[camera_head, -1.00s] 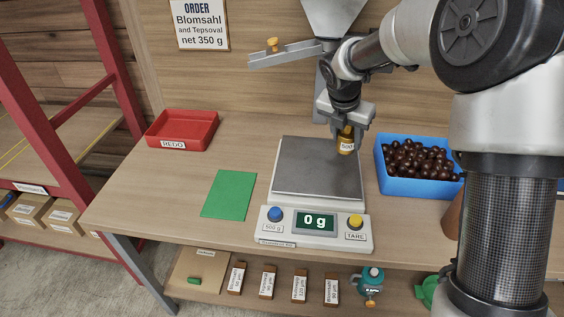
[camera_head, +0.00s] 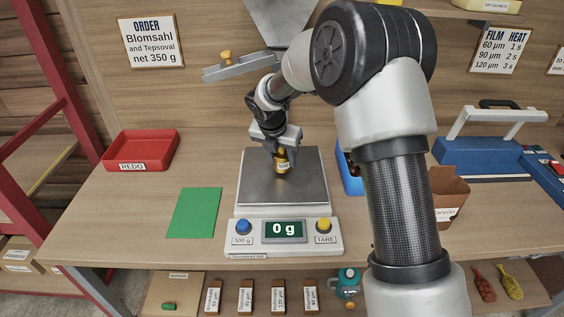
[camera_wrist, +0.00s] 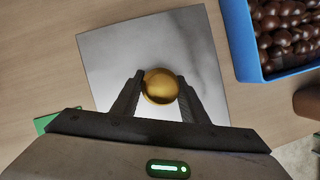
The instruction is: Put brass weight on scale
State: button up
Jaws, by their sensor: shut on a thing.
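The brass weight (camera_head: 282,163) is a small gold cylinder with a label, held upright over the scale's plate. My gripper (camera_head: 281,150) is shut on it, with a finger on each side. In the wrist view the round gold top of the weight (camera_wrist: 160,86) sits between the fingertips, over the grey plate (camera_wrist: 115,60). The scale (camera_head: 256,191) stands on the bench with a grey metal plate, and its display (camera_head: 284,230) reads 0 g. I cannot tell whether the weight's base touches the plate.
A red REDO tray (camera_head: 141,146) and a green mat (camera_head: 194,212) lie left of the scale. A blue crate (camera_head: 350,176) is partly hidden behind my arm; it holds brown chestnuts (camera_wrist: 285,20) in the wrist view. A hopper (camera_head: 281,20) hangs behind the scale.

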jog(key=shift+f, duration=0.55)
jog(key=shift+f, duration=0.15)
jog(key=o, duration=1.5)
jog(key=shift+f, duration=0.1)
